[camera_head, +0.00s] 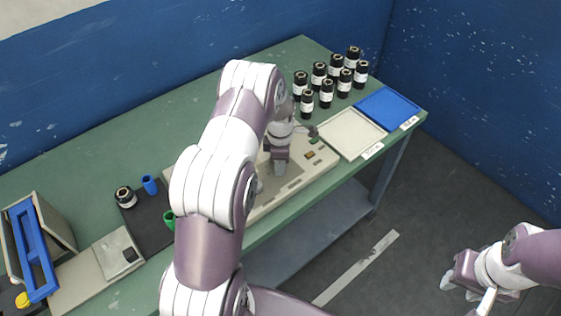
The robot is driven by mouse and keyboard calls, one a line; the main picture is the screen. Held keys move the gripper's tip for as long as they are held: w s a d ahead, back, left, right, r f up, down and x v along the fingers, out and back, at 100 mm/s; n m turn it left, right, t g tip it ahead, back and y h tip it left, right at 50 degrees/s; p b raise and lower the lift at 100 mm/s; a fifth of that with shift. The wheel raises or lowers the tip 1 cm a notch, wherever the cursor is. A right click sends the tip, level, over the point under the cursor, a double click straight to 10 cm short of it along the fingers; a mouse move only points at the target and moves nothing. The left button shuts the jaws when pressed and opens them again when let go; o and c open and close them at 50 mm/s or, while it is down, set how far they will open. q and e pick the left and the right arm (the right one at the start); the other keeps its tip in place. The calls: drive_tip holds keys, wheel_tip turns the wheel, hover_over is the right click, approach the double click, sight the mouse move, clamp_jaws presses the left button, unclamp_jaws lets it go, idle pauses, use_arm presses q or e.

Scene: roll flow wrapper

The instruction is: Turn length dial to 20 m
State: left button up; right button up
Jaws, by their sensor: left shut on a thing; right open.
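The beige machine (314,172) with a control panel lies on the green table, partly hidden behind my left arm. My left gripper (279,166) points down onto its panel and is shut on what appears to be the length dial. The dial and its setting are hidden by the hand and arm, so I cannot read them. Small coloured buttons show on the panel to the right of the hand. My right gripper (466,293) is open and empty, out over the floor at the lower right, away from the table.
Several black film rolls with white labels (326,94) stand at the back right. A white tray (352,150) and a blue tray (387,101) lie at the right end. At left are a blue-framed device (35,250), a dark mat (150,236), a roll (126,197) and a blue cup (149,184).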

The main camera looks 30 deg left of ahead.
idle(0.5)
use_arm(q)
drive_tip(key=o, duration=1)
drive_tip(key=shift+o, duration=0.2)
wheel_tip(320, 180, up, 13)
drive_tip(key=b, duration=0.1)
drive_tip(key=shift+f, duration=0.15)
